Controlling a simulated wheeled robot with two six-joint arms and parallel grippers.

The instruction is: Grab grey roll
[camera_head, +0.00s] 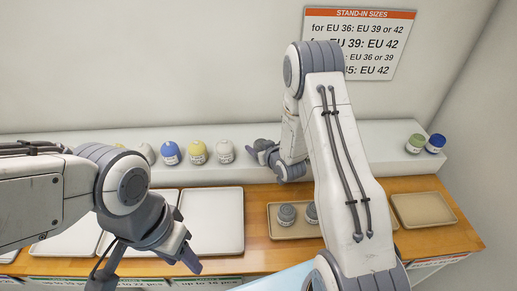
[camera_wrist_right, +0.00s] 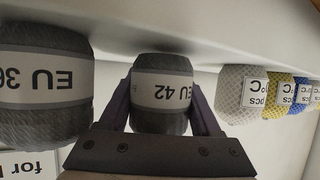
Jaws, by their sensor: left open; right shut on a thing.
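My right gripper (camera_head: 266,153) is at the raised white shelf, right of the pale rolls. In the right wrist view its two fingers (camera_wrist_right: 163,118) are shut on a grey roll with a white band reading EU 42 (camera_wrist_right: 160,92), one finger on each side. I cannot make out this roll clearly in the head view. Another grey roll, labelled EU 36 (camera_wrist_right: 44,85), is beside it in the right wrist view, apart from the fingers. My left gripper (camera_head: 182,257) is open and empty over the front of the wooden counter.
Pale, blue and yellow rolls (camera_head: 198,152) stand on the shelf (camera_head: 375,146); green and blue ones (camera_head: 435,143) stand at its right end. A tan tray (camera_head: 290,234) holds grey rolls (camera_head: 287,214), partly hidden by my right arm. A white tray (camera_head: 213,220) and right tan tray (camera_head: 424,209) look empty.

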